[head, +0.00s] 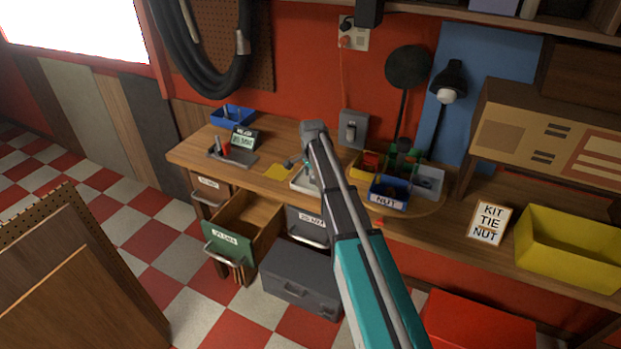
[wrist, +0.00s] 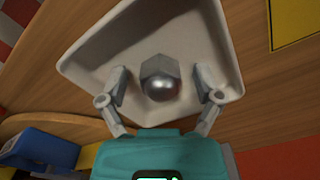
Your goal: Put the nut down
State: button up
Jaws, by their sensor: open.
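The nut (wrist: 160,78), a grey metal hex piece with a shiny dome, lies in the white tray (wrist: 95,50) in the wrist view. My gripper (wrist: 158,84) is open, with one finger on each side of the nut and a visible gap to it on both sides. In the head view the white tray (head: 299,184) stands on the workbench, partly behind my arm. The nut cannot be made out there.
The blue bin labelled NUT (head: 388,203) stands right of my arm. A yellow mat (head: 278,172) lies left of the tray. A dark tray (head: 230,156) with a small display is farther left. An open drawer (head: 227,241) juts out below the bench (head: 193,153). A sign (head: 491,223) reads KIT TIE NUT.

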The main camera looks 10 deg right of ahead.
aim_at(313, 179)
jog(key=shift+r, duration=0.1)
notch_tip(313, 179, up, 12)
jog(key=p, duration=1.2)
dwell(0.7)
jog(key=s+n, duration=1.3)
jog(key=s, duration=1.6)
jog(key=shift+s, duration=0.35)
jog(key=shift+d, duration=0.1)
notch_tip(313, 179, down, 4)
jog(key=b, duration=0.3)
jog(key=shift+r+b, duration=0.1)
jog(key=shift+b, duration=0.25)
